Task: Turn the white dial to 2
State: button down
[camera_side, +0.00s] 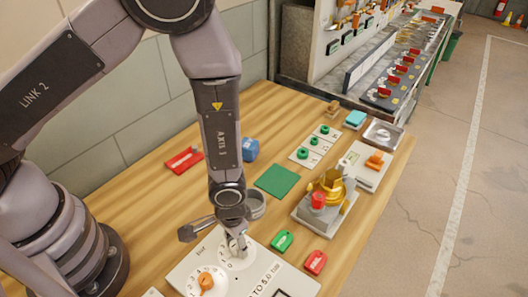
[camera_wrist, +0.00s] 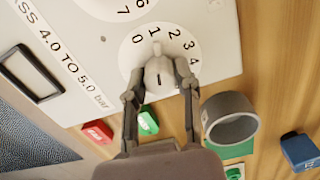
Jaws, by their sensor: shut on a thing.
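The white dial (camera_wrist: 158,68) sits on a round white scale (camera_wrist: 128,62) marked 0 to 4 on a pale panel (camera_wrist: 215,30). Its narrow end points close to the 1 in the wrist view. My gripper (camera_wrist: 160,78) is shut on the white dial, one finger on each side. In the side view my gripper (camera_side: 237,244) reaches down onto the panel (camera_side: 262,279) and mostly hides the dial. The scale's 1 and 2 are both clear of the fingers in the wrist view.
An orange dial (camera_side: 206,282) is on the same panel. A grey ring (camera_wrist: 229,119) stands close beside my gripper. Green (camera_side: 282,241) and red (camera_side: 315,262) tags lie right of the panel. A brass valve (camera_side: 327,188) stands behind them.

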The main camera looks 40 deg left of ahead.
aim_at(236, 244)
jog(key=m, duration=0.5)
jog(key=shift+m, duration=0.4)
dwell(0.4)
jog(key=c, duration=0.8)
grip_release()
notch_tip(236, 244, up, 12)
